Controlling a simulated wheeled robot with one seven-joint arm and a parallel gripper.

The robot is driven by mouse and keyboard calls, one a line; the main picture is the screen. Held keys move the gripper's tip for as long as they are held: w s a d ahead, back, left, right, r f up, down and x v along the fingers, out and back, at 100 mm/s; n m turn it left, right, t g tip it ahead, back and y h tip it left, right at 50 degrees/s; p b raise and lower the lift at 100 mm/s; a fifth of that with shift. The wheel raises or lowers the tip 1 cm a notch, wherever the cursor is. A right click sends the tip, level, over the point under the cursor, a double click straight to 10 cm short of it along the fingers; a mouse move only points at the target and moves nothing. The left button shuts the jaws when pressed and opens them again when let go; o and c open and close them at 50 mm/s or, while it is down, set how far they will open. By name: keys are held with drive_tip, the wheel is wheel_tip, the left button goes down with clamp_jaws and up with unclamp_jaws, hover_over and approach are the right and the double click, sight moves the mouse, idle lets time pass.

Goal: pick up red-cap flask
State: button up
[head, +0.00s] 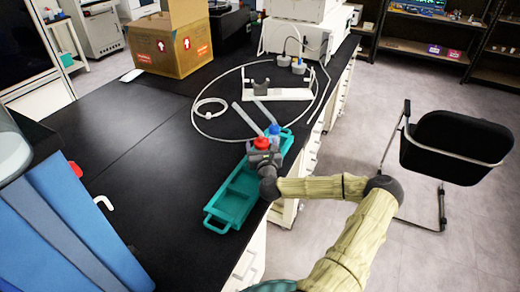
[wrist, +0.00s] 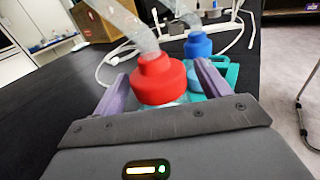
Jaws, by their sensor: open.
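The red-cap flask (head: 262,143) stands in the teal tray (head: 229,204), with a clear tube rising from its cap. In the wrist view its red cap (wrist: 160,80) sits between the two purple fingers of my gripper (wrist: 162,84). The fingers are apart, one on each side of the flask, and I see a gap beside the cap. The flask's body is mostly hidden behind my gripper. A blue-cap flask (head: 274,130) stands just behind it in the same tray; its blue cap (wrist: 198,45) shows behind and to the right in the wrist view.
A white stand (head: 277,94) and a looped white tube (head: 210,106) lie behind the tray. A cardboard box (head: 172,48) is at the back left. Blue binders (head: 75,225) are at the front left. A black chair (head: 455,135) stands right.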

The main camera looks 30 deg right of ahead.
drive_tip(key=shift+c, duration=0.2)
drive_tip(key=c, duration=1.4)
drive_tip(key=shift+r, duration=0.1)
wheel_tip(320, 180, up, 10)
drive_tip(key=shift+f, duration=0.1)
